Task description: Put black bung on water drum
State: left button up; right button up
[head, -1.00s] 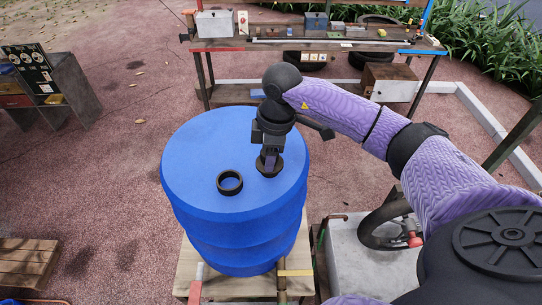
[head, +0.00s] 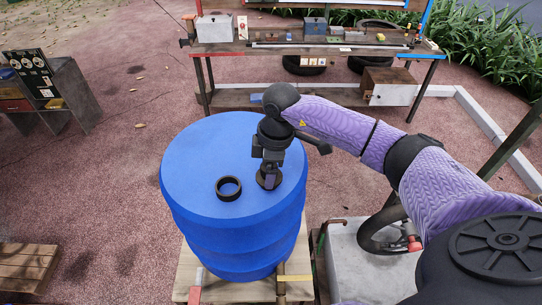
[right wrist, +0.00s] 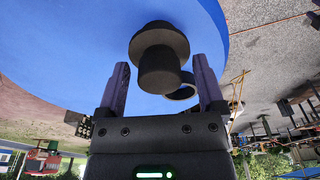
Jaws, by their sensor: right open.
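The blue water drum (head: 205,165) stands upright, with its top facing up. The black bung (head: 269,182) is at the right part of the drum top, directly under my right gripper (head: 269,168). In the right wrist view the bung (right wrist: 160,70) shows as a wide flange with a narrower round knob. It stands between the two spread fingers of my right gripper (right wrist: 160,62), with gaps on both sides. Whether the bung sits in an opening or flat on the top is hidden. My left gripper is not in view.
A black ring (head: 228,188) lies on the drum top left of the bung, and it also shows in the right wrist view (right wrist: 186,88). A wooden pallet (head: 188,270) is under the drum. A workbench (head: 350,52) stands behind.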

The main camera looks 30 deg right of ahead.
notch_tip(320, 180, up, 12)
jog(key=d+b, duration=0.1)
jog(key=b, duration=0.1)
jog(key=shift+s, duration=0.4)
jog(key=shift+d+f, duration=0.1)
